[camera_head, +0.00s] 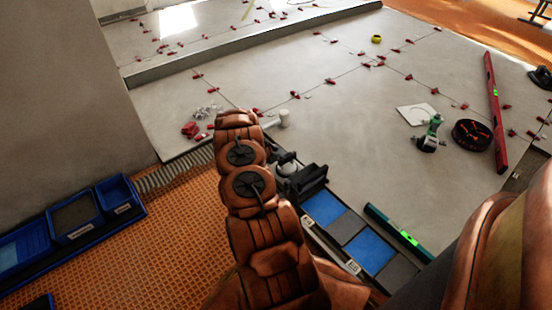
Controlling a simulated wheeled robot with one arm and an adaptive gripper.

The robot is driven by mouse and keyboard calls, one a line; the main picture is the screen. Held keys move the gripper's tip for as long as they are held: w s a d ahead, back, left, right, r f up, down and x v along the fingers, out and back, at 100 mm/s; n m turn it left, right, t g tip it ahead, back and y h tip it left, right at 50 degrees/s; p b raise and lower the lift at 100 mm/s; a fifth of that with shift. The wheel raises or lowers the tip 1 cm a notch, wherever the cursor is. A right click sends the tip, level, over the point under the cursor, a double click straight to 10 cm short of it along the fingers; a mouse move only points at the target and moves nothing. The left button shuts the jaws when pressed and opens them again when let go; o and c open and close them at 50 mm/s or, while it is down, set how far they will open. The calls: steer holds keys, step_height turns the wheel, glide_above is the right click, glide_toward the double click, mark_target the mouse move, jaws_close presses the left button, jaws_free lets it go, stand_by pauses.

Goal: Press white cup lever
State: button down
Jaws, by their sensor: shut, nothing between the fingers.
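My arm in its orange-brown cover reaches up from the bottom middle. My gripper (312,180) appears as a dark shape just right of my wrist, low over the tile edge; it is shut and looks empty. A pale grey, rounded part (287,163) shows right beside it, partly hidden by my wrist. I cannot tell whether it is the white cup or part of my wrist. The lever cannot be made out, nor whether my gripper touches it.
A white-headed mallet (284,118) lies just beyond my wrist. Blue and grey tiles (322,207), a green level (398,233) and a grey bar (331,245) lie nearby. The middle tiles are clear.

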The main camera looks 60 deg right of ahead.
steer(key=shift+s+r, duration=0.1)
steer(key=shift+s, duration=0.05)
steer(key=shift+r, duration=0.6)
steer(key=shift+a+r+p, duration=0.1)
steer(key=shift+r+p, duration=0.45)
steer(key=shift+r, duration=0.05)
steer(key=p+v, duration=0.4)
steer(key=v, duration=0.8)
steer(key=shift+r, duration=0.35)
steer(key=shift+d, duration=0.25)
